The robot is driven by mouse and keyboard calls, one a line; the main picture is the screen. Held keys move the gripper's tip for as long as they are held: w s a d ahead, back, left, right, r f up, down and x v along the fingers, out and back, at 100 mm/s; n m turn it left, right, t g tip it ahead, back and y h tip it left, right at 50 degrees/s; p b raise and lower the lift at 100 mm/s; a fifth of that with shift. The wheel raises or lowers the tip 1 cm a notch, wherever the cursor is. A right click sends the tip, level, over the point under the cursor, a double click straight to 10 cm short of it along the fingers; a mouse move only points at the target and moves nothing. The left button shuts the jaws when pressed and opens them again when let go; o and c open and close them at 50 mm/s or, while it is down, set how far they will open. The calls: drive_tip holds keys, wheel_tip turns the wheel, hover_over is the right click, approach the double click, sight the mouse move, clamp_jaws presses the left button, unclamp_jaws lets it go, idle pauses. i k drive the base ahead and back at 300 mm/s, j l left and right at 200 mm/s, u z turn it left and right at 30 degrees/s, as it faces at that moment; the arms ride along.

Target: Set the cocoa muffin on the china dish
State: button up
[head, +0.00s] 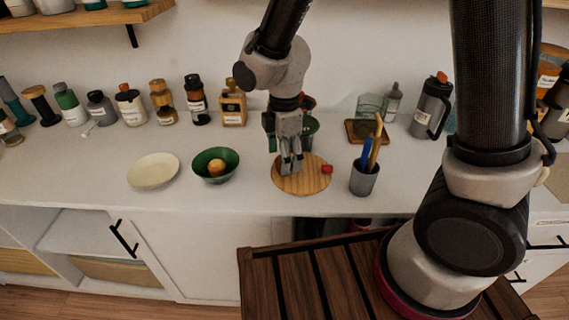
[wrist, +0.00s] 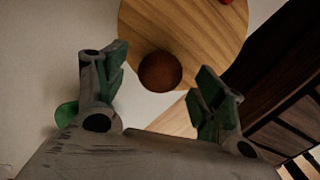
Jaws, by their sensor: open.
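The cocoa muffin (wrist: 160,71) is a dark brown round thing near the edge of the round wooden board (head: 312,186) in the wrist view. It lies between and beyond the two spread green-padded fingers of my gripper (head: 291,167), with gaps on both sides. In the head view my gripper points down over the board and hides the muffin. The china dish (head: 153,171) is a shallow cream plate at the left of the counter, empty, well left of my gripper.
A green bowl (head: 210,175) with an orange fruit (head: 217,168) stands between dish and board. A small red item (head: 327,169) lies on the board's right side. A grey cup (head: 364,180) with utensils stands to the right. Jars and bottles line the wall. The counter's front edge is close.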

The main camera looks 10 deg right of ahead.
sight(155, 173)
drive_tip(key=i+j, duration=0.1)
drive_tip(key=j, duration=1.1)
drive_tip(key=i+j, duration=0.15)
drive_tip(key=j, duration=0.45)
